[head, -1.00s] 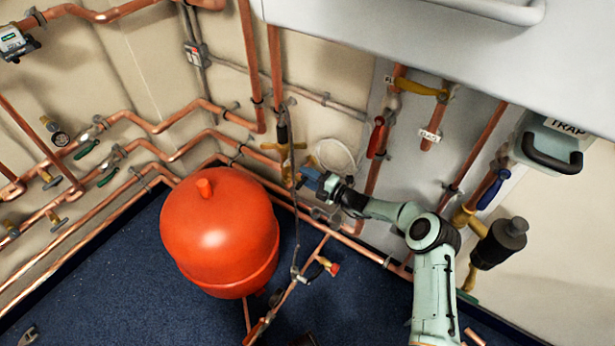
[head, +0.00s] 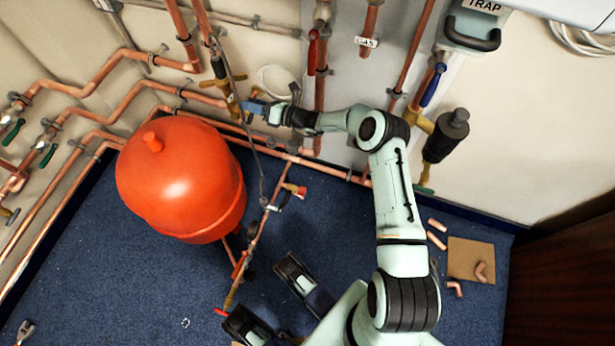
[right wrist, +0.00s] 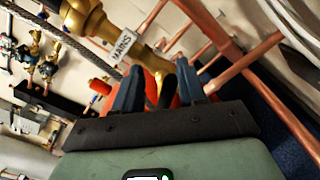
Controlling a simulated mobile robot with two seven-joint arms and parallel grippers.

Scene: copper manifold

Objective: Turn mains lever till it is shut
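A white MAINS tag (right wrist: 122,43) hangs beside a large brass valve body (right wrist: 92,20) in the right wrist view. In the head view a brass valve with side arms (head: 222,83) sits on the vertical pipe behind the red vessel. I cannot clearly make out the mains lever itself. My right gripper (head: 251,107) is just right of the brass valve's lower part. In the right wrist view its blue fingers (right wrist: 159,84) stand apart, with brass and red showing between and behind them. I cannot tell if they touch the valve.
The red vessel (head: 180,185) stands left of my right arm. A thin pipe with a red-ended fitting (head: 295,190) runs down beside it. A red lever (head: 312,48) and a blue lever (head: 433,85) are on the wall pipes. Copper offcuts and cardboard (head: 465,252) lie on the floor.

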